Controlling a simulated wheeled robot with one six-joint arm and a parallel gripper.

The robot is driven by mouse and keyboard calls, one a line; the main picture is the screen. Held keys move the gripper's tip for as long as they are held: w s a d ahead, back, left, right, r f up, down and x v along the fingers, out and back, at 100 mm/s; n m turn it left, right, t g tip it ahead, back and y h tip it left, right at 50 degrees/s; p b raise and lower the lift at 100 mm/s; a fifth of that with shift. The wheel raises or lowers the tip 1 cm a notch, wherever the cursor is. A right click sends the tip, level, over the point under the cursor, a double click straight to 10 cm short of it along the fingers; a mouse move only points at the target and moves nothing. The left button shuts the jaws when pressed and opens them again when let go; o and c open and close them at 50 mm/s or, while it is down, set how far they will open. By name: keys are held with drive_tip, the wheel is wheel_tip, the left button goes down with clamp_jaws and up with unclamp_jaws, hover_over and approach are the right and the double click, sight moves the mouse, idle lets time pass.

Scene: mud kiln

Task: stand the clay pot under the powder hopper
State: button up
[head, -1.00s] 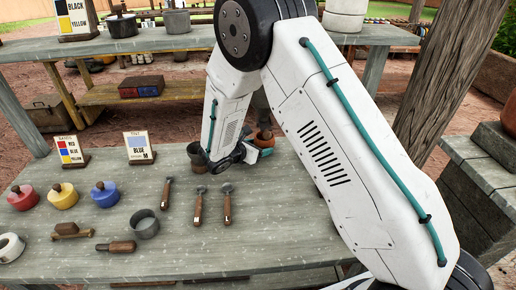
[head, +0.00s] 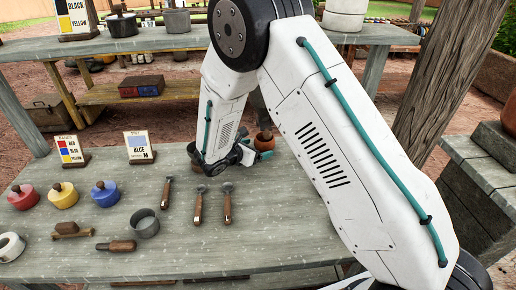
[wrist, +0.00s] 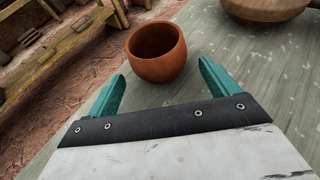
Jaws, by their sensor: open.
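The clay pot (wrist: 157,52) is orange-brown, round and upright on the grey table, with its open mouth up. In the head view the clay pot (head: 264,141) shows near the table's far edge, partly behind my gripper. My gripper (wrist: 162,70) is open and empty, its teal fingers either side of the pot's near side, with the pot just beyond the tips. In the head view my gripper (head: 257,150) is low over the table. I cannot make out the powder hopper for certain; my arm hides much of the far side.
A brown rounded thing (wrist: 265,8) is cut off at the wrist view's top right. A dark brown vessel (head: 194,152) stands left of my wrist. Red (head: 22,198), yellow (head: 63,196) and blue (head: 105,194) lidded pots, a grey cup (head: 145,223) and several tools occupy the table's left.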

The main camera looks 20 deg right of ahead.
drive_tip(key=v, duration=1)
drive_tip(key=shift+s+a, duration=0.1)
drive_tip(key=s+d+r+m+g+y, duration=0.3)
drive_tip(key=s+d+r+m+g, duration=0.4)
drive_tip(key=s+d+r+m, duration=0.85)
drive_tip(key=s+r+m+y, duration=0.3)
drive_tip(key=s+m+y, duration=0.1)
drive_tip(key=s, duration=0.5)
drive_tip(key=s+r+m+t+y, duration=0.1)
drive_tip(key=s+r+m+y, duration=0.3)
drive_tip(key=s, duration=0.6)
drive_tip(key=shift+s+a+m, duration=0.3)
drive_tip(key=shift+m, duration=0.25)
